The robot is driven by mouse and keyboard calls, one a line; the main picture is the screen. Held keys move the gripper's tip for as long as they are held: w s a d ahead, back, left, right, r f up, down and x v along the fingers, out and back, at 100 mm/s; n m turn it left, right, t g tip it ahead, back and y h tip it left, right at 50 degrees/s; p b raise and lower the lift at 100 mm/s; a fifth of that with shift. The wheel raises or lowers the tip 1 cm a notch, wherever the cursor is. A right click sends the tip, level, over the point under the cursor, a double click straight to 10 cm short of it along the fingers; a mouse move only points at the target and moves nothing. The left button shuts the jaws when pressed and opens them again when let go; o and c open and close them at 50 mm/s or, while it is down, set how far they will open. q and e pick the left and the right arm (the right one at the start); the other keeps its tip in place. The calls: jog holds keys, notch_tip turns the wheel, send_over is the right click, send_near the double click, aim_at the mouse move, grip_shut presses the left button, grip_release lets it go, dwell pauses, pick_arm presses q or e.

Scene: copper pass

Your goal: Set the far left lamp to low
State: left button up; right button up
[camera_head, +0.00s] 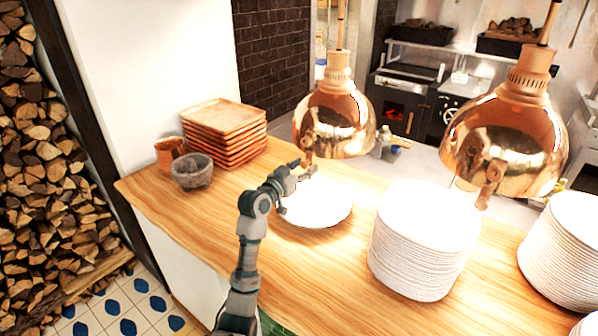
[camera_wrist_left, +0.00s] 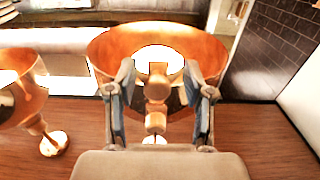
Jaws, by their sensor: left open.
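The far left lamp (camera_head: 335,118) is a shiny copper dome hanging over the wooden counter on a copper stem. In the left wrist view its wide copper bowl (camera_wrist_left: 103,50) fills the upper middle, with a bright opening. A small copper knob piece (camera_wrist_left: 157,90) hangs from it. My left gripper (camera_head: 303,170) is just under the lamp's left lower edge. In the left wrist view the left gripper (camera_wrist_left: 160,82) is open, one finger on each side of the knob. I cannot tell whether the fingers touch it. My right gripper is not in view.
A second copper lamp (camera_head: 503,140) hangs to the right, over a stack of white plates (camera_head: 424,245). A single white plate (camera_head: 318,207) lies beneath the left gripper. A stone bowl (camera_head: 192,172), a copper cup (camera_head: 169,152) and stacked wooden trays (camera_head: 224,120) stand left.

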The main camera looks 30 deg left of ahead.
pick_arm(q)
jog(key=s+a, duration=0.1)
jog(key=s, duration=1)
jog(key=shift+s, duration=0.3)
jog(key=shift+f, duration=0.1)
